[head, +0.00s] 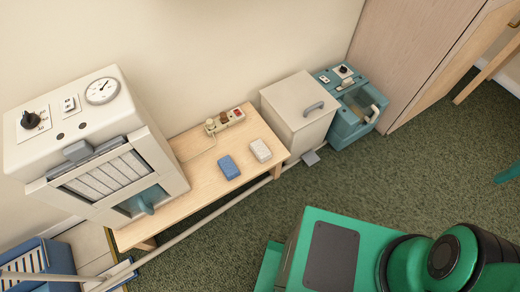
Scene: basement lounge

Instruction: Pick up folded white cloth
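A small white block-like item (261,150), which looks like the folded white cloth, lies flat near the right end of a low wooden table (201,169). A similar blue item (228,168) lies just to its left, with a small gap between them. Nothing covers the white one. My gripper is not in view; only green and black parts of my own body show at the lower right, apart from the table.
A large cream machine (85,122) with a dial stands at the table's left. A white lidded bin (300,114) and a teal machine (350,106) stand right of the table.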

